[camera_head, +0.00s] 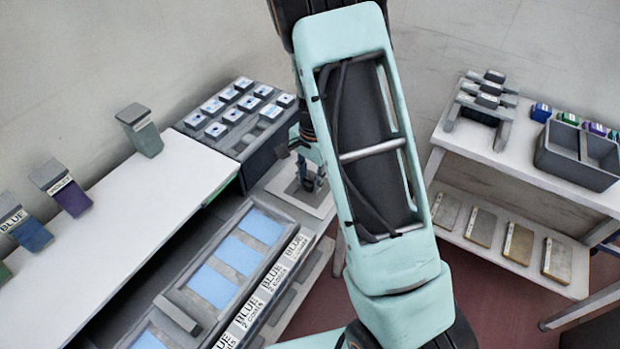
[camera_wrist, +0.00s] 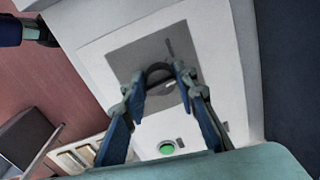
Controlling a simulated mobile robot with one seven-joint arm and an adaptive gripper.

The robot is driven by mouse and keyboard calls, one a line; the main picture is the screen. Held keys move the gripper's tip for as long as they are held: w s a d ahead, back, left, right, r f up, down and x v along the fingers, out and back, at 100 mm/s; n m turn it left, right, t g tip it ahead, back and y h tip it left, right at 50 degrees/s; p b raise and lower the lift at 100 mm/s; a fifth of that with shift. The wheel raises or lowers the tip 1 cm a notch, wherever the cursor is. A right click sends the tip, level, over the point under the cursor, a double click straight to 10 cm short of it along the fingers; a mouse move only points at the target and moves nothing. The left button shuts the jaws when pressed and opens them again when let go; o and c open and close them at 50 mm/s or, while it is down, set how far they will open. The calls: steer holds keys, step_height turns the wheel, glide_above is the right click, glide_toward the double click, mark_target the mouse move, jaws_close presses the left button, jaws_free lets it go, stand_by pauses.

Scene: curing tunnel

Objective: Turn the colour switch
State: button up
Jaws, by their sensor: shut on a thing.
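The colour switch is a dark round knob (camera_wrist: 158,72) on a grey plate (camera_wrist: 125,58) set in a pale panel (camera_wrist: 215,45) in the wrist view. My gripper (camera_wrist: 157,77) has its two fingers on either side of the knob and is shut on it. The fingers partly cover the knob, so its pointing direction is hard to tell. Small dark lettering by the plate is unreadable. In the head view my gripper (camera_head: 308,180) is small and reaches down to the light panel (camera_head: 318,203), partly behind my arm.
A green button (camera_wrist: 167,147) is on the same panel. In the head view, a conveyor with blue panels (camera_head: 214,286) and "BLUE 2 COATS" labels runs beside a white bench (camera_head: 130,215) with coloured bins. A rack of small boxes (camera_head: 232,115) stands behind. A shelf (camera_head: 500,172) is at right.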

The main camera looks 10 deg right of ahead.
mark_target(312, 181)
steer(key=shift+m, duration=0.4)
steer(key=o, duration=1.1)
steer(key=shift+o, duration=0.2)
step_height(312, 181, up, 12)
steer(key=shift+s+d, duration=0.2)
steer(key=shift+s, duration=0.1)
